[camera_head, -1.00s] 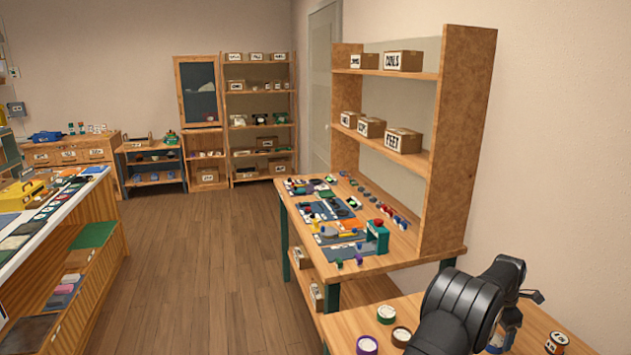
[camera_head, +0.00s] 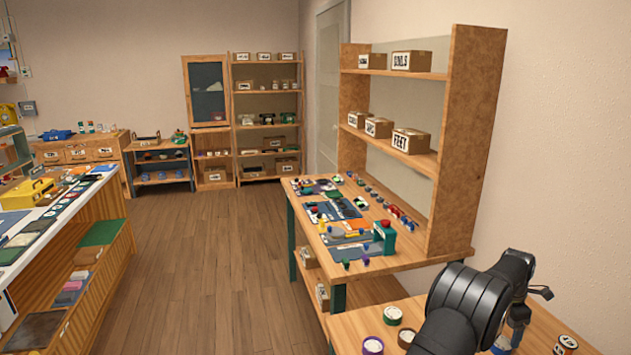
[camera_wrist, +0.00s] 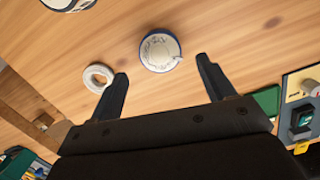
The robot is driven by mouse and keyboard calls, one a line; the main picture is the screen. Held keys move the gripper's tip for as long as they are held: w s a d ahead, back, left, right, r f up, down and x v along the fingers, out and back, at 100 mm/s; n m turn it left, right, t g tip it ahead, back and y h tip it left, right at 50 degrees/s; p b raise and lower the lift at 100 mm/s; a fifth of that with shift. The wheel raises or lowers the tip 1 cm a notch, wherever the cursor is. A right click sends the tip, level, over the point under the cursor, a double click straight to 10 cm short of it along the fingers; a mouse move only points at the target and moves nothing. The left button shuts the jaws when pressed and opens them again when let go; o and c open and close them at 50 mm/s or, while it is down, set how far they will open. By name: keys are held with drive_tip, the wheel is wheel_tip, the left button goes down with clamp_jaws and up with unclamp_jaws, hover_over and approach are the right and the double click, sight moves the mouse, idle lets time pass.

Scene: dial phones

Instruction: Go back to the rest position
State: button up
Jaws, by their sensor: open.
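My gripper (camera_wrist: 162,85) is open and empty in the wrist view. Its two dark fingers point toward a wooden tabletop (camera_wrist: 215,28). A round tin with a blue rim and pale top (camera_wrist: 160,50) lies beyond and between the fingertips, apart from them. A white ring (camera_wrist: 98,77) lies beside the left finger. In the head view my black arm shows at the lower right, above the near wooden table (camera_head: 357,325); the gripper's fingers cannot be made out there.
Round tins, one green-rimmed (camera_head: 393,315) and one purple-rimmed (camera_head: 373,345), stand on the near table. A workbench with phone parts and a green device (camera_head: 384,237) stands beyond, under shelves of boxes (camera_head: 410,140). A white counter (camera_head: 60,225) is left. The wooden floor (camera_head: 215,260) between is clear.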

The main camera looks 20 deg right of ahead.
sight(501, 342)
wheel_tip(501, 342, up, 6)
drive_tip(key=f, duration=1.2)
drive_tip(key=shift+s+d+f, duration=0.1)
drive_tip(key=shift+d+f, duration=0.05)
drive_tip(key=shift+d, duration=0.15)
drive_tip(key=r, duration=0.5)
drive_tip(key=shift+s+d+r, duration=0.1)
drive_tip(key=shift+s, duration=0.25)
drive_tip(key=s+r, duration=0.7)
drive_tip(key=s, duration=0.4)
drive_tip(key=w+a+f, duration=0.2)
drive_tip(key=w+a, duration=1.1)
drive_tip(key=a, duration=0.3)
drive_tip(key=w+a+f, duration=0.2)
drive_tip(key=w+a, duration=1.1)
drive_tip(key=a, duration=0.3)
drive_tip(key=shift+w, duration=0.35)
